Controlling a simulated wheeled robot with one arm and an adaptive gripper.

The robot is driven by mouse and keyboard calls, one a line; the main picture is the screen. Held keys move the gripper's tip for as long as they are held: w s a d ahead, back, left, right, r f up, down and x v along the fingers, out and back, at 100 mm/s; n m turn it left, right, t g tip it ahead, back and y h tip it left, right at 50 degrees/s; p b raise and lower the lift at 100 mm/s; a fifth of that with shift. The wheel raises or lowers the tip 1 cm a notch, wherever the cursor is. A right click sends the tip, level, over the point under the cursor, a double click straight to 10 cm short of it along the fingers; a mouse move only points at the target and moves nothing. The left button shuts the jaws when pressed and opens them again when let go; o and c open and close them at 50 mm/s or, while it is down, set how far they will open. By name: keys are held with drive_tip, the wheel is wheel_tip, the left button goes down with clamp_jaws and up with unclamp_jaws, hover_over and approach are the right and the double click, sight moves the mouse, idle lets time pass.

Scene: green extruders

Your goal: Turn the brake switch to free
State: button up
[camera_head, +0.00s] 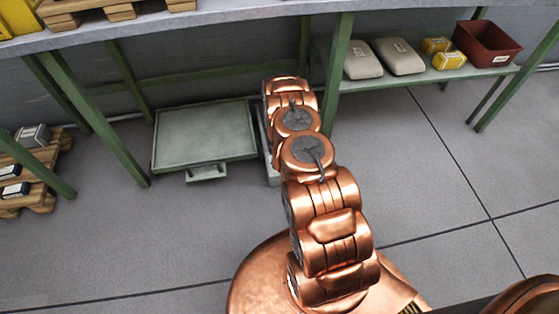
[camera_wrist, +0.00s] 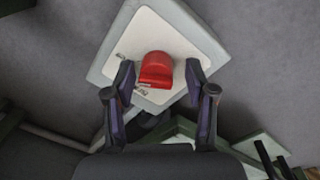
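The brake switch (camera_wrist: 156,69) is a red knob on a cream plate (camera_wrist: 185,45), set on a pale grey-green box (camera_wrist: 108,62). Small dark marks show on the plate left of the knob and just below it. My gripper (camera_wrist: 160,78) is open, with one dark finger on each side of the knob. Gaps show between the fingertips and the knob in the wrist view; depth is hard to judge. In the head view my copper arm hides the gripper and the knob. Only a pale edge of the box (camera_head: 271,170) shows beside the arm.
A flat green platform (camera_head: 204,132) with a handle stands on the floor left of my arm. Green table legs (camera_head: 336,75) rise nearby. A shelf at right holds grey packs (camera_head: 400,56), yellow boxes and a red bin (camera_head: 487,43). The floor at right is clear.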

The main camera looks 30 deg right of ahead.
drive_tip(key=shift+d+r, duration=0.1)
drive_tip(key=shift+w+r, duration=0.15)
drive_tip(key=shift+r, duration=0.45)
wheel_tip(320, 180, up, 11)
drive_tip(key=shift+s+a+f, duration=0.15)
drive_tip(key=shift+s+a, duration=0.05)
drive_tip(key=shift+a, duration=0.1)
idle(0.7)
drive_tip(key=s+a+r+p, duration=0.3)
drive_tip(key=a+r+p, duration=0.2)
drive_tip(key=r, duration=1)
drive_tip(key=s+a+r+m+p, duration=0.1)
drive_tip(key=s+a+r+p, duration=0.3)
drive_tip(key=r, duration=1.1)
drive_tip(key=s+a+r+p, duration=0.2)
drive_tip(key=a+r+p, duration=0.45)
drive_tip(key=r, duration=0.85)
drive_tip(key=s+a+r+m+g+p, duration=0.1)
drive_tip(key=s+a+r+p, duration=0.3)
drive_tip(key=s+r, duration=1)
drive_tip(key=s+a+r+m+g+p, duration=0.1)
drive_tip(key=s+a+r+p, duration=0.3)
drive_tip(key=s+r+p, duration=0.7)
drive_tip(key=s+r, duration=0.4)
drive_tip(key=shift+y, duration=0.3)
